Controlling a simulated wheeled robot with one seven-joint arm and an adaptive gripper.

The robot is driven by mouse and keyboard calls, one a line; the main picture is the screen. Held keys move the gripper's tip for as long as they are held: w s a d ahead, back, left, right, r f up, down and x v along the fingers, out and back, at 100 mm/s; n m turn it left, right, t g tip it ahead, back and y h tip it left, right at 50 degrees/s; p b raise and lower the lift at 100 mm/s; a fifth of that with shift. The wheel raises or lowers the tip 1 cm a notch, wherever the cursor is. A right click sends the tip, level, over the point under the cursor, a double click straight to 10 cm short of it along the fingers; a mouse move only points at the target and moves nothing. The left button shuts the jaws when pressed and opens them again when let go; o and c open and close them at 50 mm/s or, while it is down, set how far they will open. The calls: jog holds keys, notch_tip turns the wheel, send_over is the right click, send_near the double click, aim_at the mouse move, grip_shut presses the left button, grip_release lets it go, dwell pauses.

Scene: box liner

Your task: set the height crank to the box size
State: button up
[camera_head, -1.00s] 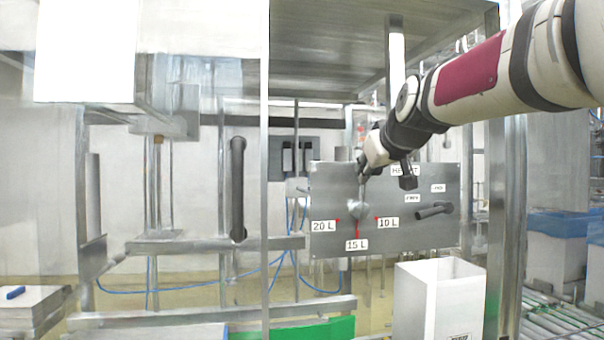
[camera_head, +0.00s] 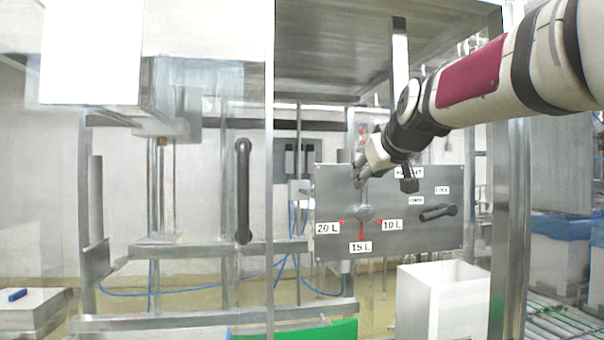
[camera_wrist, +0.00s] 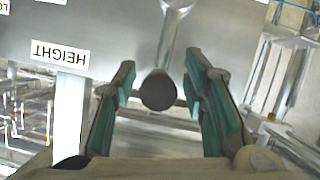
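The height crank (camera_head: 364,213) is a grey metal hub and arm on a grey panel (camera_head: 400,236). Its arm points up, opposite the 15 L mark (camera_head: 360,247). The 20 L mark (camera_head: 328,228) is at lower left and the 10 L mark (camera_head: 391,226) at lower right. My gripper (camera_head: 359,176) is at the upper end of the crank. In the wrist view, the crank's dark round knob (camera_wrist: 158,90) lies between the open green fingers of my gripper (camera_wrist: 164,97), with gaps on both sides. A white box (camera_head: 440,305) stands below the panel; its size print is unreadable.
A black lever (camera_head: 438,212) with small labels sits on the panel's right side. A HEIGHT label (camera_wrist: 59,54) is beside the crank in the wrist view. A metal post (camera_head: 510,210) stands right of the panel, and a black vertical handle (camera_head: 243,190) is at left.

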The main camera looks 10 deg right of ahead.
jog(key=v, duration=1.2)
jog(key=s+a+f+g, duration=0.2)
jog(key=s+f, duration=0.5)
jog(key=f, duration=0.4)
jog(key=s+a+f+m+g, duration=0.1)
jog(key=s+a+f+g, duration=0.2)
jog(key=s+f, duration=0.5)
jog(key=s+a+f+g+y, duration=0.1)
jog(key=s+a+f+g, duration=0.1)
jog(key=s+f, duration=0.6)
notch_tip(320, 180, down, 7)
jog(key=shift+a+r+m+g, duration=0.2)
jog(key=shift+m+g, duration=0.1)
jog(key=shift+g, duration=0.4)
jog(key=shift+s, duration=0.15)
